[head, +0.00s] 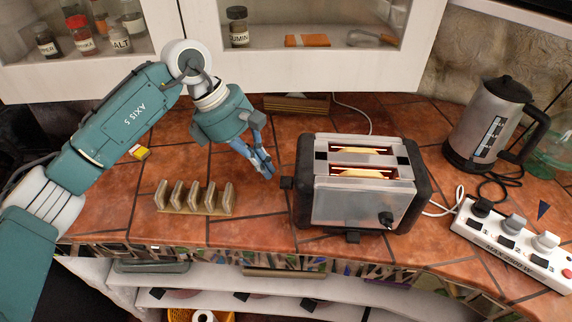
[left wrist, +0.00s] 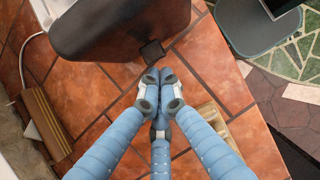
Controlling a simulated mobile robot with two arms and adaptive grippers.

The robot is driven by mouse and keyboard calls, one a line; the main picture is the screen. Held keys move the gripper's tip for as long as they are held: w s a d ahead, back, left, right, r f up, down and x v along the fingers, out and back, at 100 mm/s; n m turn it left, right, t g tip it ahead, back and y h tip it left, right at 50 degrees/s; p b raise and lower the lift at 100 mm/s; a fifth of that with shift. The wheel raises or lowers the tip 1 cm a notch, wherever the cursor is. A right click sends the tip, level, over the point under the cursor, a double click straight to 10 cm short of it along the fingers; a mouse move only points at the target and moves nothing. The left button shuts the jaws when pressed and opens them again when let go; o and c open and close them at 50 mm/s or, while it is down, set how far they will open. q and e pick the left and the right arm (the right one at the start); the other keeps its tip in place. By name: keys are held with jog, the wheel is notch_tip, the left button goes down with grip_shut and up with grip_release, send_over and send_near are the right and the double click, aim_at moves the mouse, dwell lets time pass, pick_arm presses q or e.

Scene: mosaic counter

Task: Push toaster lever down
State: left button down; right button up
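A silver and black toaster (head: 345,205) stands on the tiled counter, with an orange glow in its two top slots. A small black lever (head: 287,183) sticks out from its left side. It also shows in the left wrist view (left wrist: 152,53), on the dark end of the toaster (left wrist: 115,28). My left gripper (head: 267,171) is just left of the toaster, near the lever, fingers pointing down. In the left wrist view its blue fingers (left wrist: 160,98) are together with nothing between them, and the tips appear close to the lever. Contact cannot be told. My right gripper is not in view.
A toast rack (head: 194,210) stands left of the toaster, near the counter's front edge. A kettle (head: 489,122) and a power strip (head: 512,245) with plugs are on the right. Cabinets (head: 320,70) bound the back. A small yellow box (head: 139,152) lies by my left arm.

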pick_arm(q)
jog(key=v, duration=1.2)
